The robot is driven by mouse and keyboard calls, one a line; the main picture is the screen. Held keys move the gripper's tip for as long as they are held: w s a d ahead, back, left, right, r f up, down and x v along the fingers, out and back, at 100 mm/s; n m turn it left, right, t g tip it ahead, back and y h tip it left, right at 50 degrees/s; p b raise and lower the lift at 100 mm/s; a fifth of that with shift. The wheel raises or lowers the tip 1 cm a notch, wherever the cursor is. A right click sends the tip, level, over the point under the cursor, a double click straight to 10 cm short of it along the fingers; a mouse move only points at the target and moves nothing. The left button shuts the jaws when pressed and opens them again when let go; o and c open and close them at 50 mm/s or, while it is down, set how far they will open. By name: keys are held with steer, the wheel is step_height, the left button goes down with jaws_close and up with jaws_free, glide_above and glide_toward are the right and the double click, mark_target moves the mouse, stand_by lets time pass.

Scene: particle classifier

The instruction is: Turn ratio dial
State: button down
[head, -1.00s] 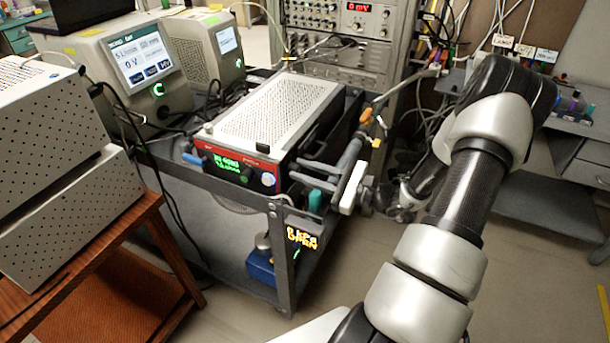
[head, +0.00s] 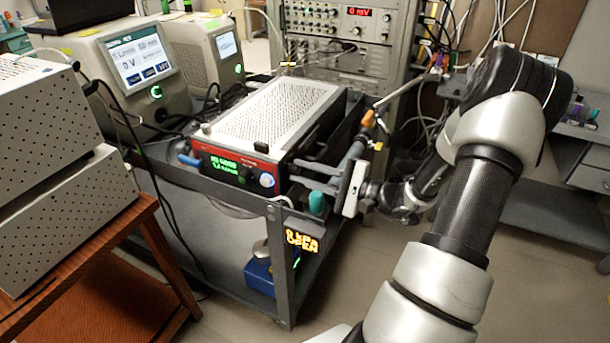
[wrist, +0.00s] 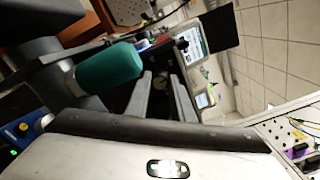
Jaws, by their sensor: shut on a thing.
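A red-fronted box with a perforated top (head: 278,112) stands on a dark cart. Its front panel carries a green-lit display (head: 225,164) and a pale round dial (head: 266,180) at the right end. My gripper (head: 294,172) reaches in from the right, with two grey fingers beside that end of the panel. In the wrist view my fingers (wrist: 161,75) are some distance apart, with a small pale round thing between their tips, which looks like the dial. The contact itself is too small to see clearly.
A teal cap (head: 316,202) sits just below my fingers and shows large in the wrist view (wrist: 108,68). An orange-tipped part (head: 368,118) rises behind my gripper. A blue handle (head: 190,160) sticks out at the panel's left. The floor at right is clear.

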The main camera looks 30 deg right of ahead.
steer(key=shift+d+f, duration=0.1)
stand_by(0.3)
steer(key=c, duration=1.5)
jaws_free()
steer(key=shift+c, duration=0.2)
steer(key=p+v, duration=0.1)
steer(key=v, duration=1.6)
steer(key=shift+s+p, duration=0.2)
steer(key=shift+p, duration=0.2)
steer(key=shift+d, duration=0.1)
